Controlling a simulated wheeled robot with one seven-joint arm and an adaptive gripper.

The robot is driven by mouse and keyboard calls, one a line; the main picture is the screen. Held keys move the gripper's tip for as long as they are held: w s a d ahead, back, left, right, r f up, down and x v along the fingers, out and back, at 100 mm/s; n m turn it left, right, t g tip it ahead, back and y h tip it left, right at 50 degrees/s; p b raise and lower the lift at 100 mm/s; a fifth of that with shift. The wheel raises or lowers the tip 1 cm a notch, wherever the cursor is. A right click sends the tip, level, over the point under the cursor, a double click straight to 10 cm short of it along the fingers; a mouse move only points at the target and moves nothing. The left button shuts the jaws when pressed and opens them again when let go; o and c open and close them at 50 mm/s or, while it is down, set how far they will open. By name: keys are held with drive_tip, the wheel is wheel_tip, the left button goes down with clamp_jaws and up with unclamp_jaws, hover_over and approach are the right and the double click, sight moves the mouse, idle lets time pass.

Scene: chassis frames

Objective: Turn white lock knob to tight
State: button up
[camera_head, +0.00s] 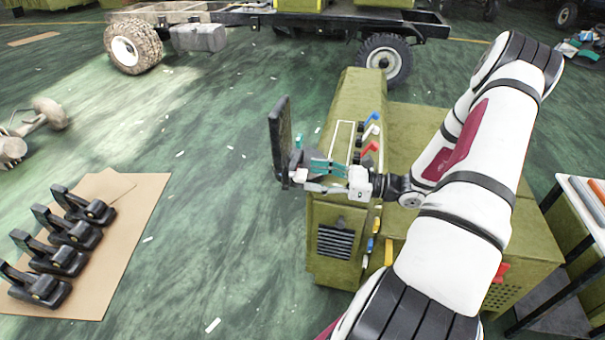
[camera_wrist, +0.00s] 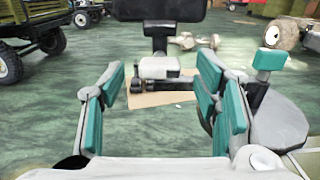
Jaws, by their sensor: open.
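My gripper (camera_head: 312,172) is open beside the olive machine, with its teal-padded fingers pointing toward a black upright panel (camera_head: 281,142). In the wrist view, my gripper (camera_wrist: 160,88) has its fingers wide apart. Beyond the gap, a small white block-like part (camera_wrist: 158,67) sits on a dark stem below the black panel (camera_wrist: 160,10). It may be the white lock knob, but its markings and turn position cannot be read. No contact between the fingers and this part shows. In the head view the part is hard to separate from my fingers.
The olive machine (camera_head: 335,215) has red, blue and yellow levers close to my wrist. A teal-topped piece (camera_wrist: 270,60) stands right of the fingers. Several black pedals lie on a cardboard sheet (camera_head: 125,215) at left. A truck chassis (camera_head: 270,18) stands behind; open green floor lies between.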

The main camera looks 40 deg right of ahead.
sight(307, 175)
drive_tip(key=shift+x, duration=2.05)
drive_tip(key=shift+c, duration=0.3)
drive_tip(key=c, duration=1.1)
